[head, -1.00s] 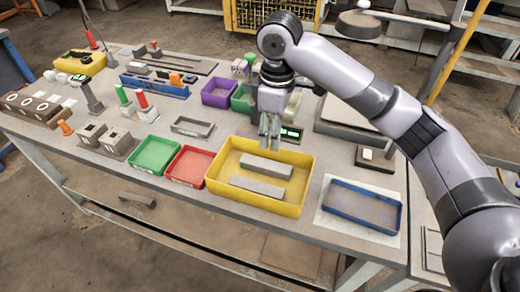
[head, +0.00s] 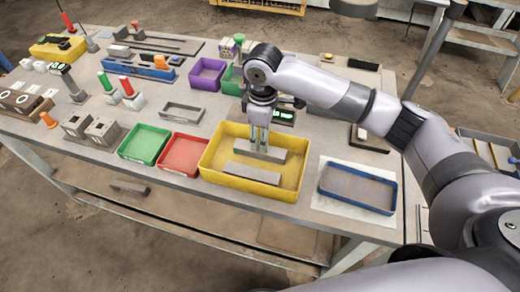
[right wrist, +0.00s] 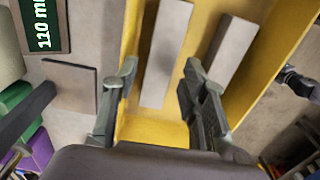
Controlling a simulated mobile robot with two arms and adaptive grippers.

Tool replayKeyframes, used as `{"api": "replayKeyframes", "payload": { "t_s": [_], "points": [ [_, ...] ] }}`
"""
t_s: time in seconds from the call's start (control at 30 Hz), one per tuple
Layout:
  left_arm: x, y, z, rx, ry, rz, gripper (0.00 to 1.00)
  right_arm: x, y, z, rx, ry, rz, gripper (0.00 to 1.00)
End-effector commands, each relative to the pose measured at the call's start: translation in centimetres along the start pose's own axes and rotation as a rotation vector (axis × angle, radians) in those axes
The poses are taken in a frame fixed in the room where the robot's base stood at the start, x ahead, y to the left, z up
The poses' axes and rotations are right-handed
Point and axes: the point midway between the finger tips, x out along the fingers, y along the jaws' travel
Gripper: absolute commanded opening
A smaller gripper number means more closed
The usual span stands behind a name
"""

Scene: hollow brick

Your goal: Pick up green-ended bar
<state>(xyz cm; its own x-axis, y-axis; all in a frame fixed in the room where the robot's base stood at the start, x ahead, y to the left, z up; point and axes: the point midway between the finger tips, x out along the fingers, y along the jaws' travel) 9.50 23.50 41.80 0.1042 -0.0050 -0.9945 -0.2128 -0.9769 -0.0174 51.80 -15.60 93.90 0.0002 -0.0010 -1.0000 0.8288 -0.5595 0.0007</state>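The yellow tray (head: 212,171) on the bench holds two long grey bars. The back bar (head: 268,153) lies under my right gripper (head: 259,143), and the front bar (head: 250,173) lies in front of it. I cannot make out a green end on either bar. In the right wrist view, my right gripper (right wrist: 160,66) is open, its fingers well apart. One bar (right wrist: 167,50) shows between the fingers, and the other bar (right wrist: 231,45) lies to the right. I cannot tell whether the fingers touch the bar. My left gripper is not in view.
The red tray (head: 205,151) and green tray (head: 145,128) stand left of the yellow tray. The blue tray (head: 326,181) stands to its right on a white sheet. A purple bin (head: 207,88) and a display reading 110 (right wrist: 43,24) are behind.

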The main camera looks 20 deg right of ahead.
Motion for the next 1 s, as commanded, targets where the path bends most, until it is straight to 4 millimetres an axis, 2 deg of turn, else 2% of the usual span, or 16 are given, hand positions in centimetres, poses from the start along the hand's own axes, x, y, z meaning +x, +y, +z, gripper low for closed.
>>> {"api": "replayKeyframes", "payload": {
  "t_s": [0.1,0.33,0.63,1.0],
  "points": [
    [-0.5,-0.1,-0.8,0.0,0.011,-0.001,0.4,1.1,-0.2,-0.2,0.0,-0.002,-0.003,0.4],
    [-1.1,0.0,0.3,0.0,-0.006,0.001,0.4,4.4,-0.3,-0.5,0.001,-0.001,-0.001,0.4],
    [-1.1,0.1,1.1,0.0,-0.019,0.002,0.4,5.2,-0.3,-0.5,0.0,0.0,0.001,0.4],
    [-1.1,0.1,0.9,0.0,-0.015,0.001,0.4,5.1,-0.3,-0.5,0.0,0.001,0.001,0.15]
  ]
}}
